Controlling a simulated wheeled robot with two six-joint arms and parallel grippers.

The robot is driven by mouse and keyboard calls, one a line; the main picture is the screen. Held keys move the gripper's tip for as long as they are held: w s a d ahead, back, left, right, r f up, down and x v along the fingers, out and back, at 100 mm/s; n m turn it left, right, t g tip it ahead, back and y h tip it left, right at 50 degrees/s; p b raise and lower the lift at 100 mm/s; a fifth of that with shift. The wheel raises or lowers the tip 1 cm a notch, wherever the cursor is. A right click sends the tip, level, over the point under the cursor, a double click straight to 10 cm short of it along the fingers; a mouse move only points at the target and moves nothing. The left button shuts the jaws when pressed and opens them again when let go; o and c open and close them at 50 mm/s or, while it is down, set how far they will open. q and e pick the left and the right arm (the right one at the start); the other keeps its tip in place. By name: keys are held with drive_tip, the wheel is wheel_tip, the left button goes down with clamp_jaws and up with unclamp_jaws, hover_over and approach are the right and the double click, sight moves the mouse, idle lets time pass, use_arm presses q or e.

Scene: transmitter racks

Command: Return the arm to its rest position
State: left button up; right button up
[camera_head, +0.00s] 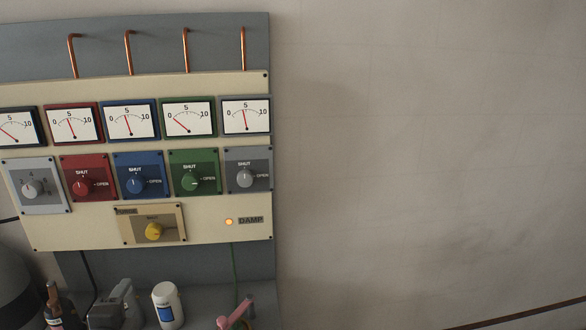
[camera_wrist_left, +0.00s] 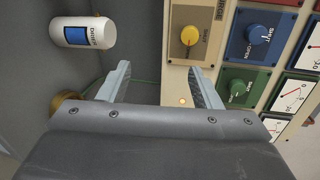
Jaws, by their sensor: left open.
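My left gripper (camera_wrist_left: 158,85) shows in the left wrist view with its two fingers spread apart and nothing between them. Behind and beyond them stands the panel, with a yellow knob (camera_wrist_left: 189,36), a blue knob (camera_wrist_left: 259,34) and a green knob (camera_wrist_left: 238,88). The fingers do not visibly hold any knob. In the head view I cannot clearly make out the left gripper. My right gripper is in neither view.
A white bottle with a blue label (camera_head: 167,305) stands below the panel. Beside it are a grey object (camera_head: 115,305), a dark bottle (camera_head: 60,310) and a pink-handled item (camera_head: 236,310). Copper pipes (camera_head: 186,52) rise above the gauges. The wall at right is bare.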

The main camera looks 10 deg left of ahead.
use_arm(q)
drive_tip(key=s+d+f+n+g+h, duration=0.1)
drive_tip(key=s+d+f+n+g, duration=0.35)
drive_tip(key=s, duration=0.45)
drive_tip(key=s+d+f+n+g+h, duration=0.1)
drive_tip(key=s+f+n+g, duration=0.2)
drive_tip(key=s+f+n, duration=0.45)
drive_tip(key=s+d+f+n+g+h, duration=0.1)
drive_tip(key=s+d+f+n+g, duration=0.25)
drive_tip(key=s+f, duration=0.55)
wheel_tip(320, 180, down, 25)
drive_tip(key=s+a+g+b, duration=0.2)
drive_tip(key=b, duration=0.1)
drive_tip(key=s+d+f+g+b, duration=0.1)
drive_tip(key=s+f+b, duration=0.1)
drive_tip(key=s+f, duration=1.3)
wheel_tip(320, 180, down, 4)
drive_tip(key=shift+s+d+r+n+b, duration=0.15)
drive_tip(key=shift+d+r+n+b, duration=0.1)
drive_tip(key=shift+n+b, duration=0.15)
